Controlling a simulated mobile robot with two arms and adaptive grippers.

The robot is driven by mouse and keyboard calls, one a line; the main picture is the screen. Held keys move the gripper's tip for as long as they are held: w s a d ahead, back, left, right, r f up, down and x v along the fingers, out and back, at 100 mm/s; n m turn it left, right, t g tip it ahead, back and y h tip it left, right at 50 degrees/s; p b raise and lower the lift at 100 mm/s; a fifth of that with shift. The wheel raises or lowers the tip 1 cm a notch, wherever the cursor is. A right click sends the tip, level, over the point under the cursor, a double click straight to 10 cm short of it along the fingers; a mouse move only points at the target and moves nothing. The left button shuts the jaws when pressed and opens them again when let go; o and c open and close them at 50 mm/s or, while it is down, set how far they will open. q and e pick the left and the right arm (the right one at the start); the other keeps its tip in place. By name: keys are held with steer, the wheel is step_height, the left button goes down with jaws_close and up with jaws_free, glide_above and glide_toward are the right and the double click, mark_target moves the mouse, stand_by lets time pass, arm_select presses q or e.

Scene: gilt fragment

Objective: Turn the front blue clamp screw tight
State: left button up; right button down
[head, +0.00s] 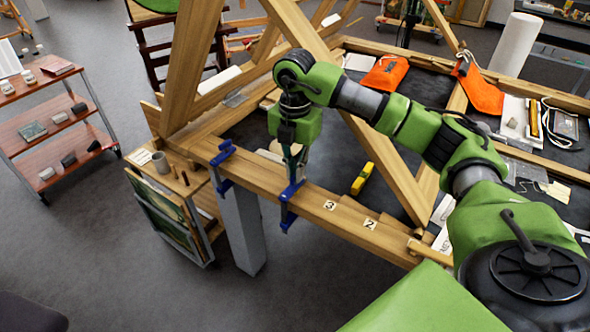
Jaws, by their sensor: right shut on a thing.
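Two blue clamps sit on the front wooden beam (335,210). The front blue clamp (287,215) is the nearer one, and the other blue clamp (222,166) is further left. My right gripper (294,168) points down at the top of the front clamp and is shut on its screw. The fingers and the clamp's upper end overlap, so the screw itself is mostly hidden. My left gripper is out of view.
Slanted wooden braces (385,165) rise beside my right arm. A yellow tool (362,179) lies behind the beam. Number tags (369,224) mark the beam to the right. A small cart (170,200) with a mug stands at the left.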

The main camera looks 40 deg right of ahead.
steer(key=shift+w+r, duration=0.15)
steer(key=shift+r, duration=0.05)
steer(key=c, duration=2.2)
jaws_free()
steer(key=shift+f, duration=0.1)
steer(key=shift+n, duration=0.3)
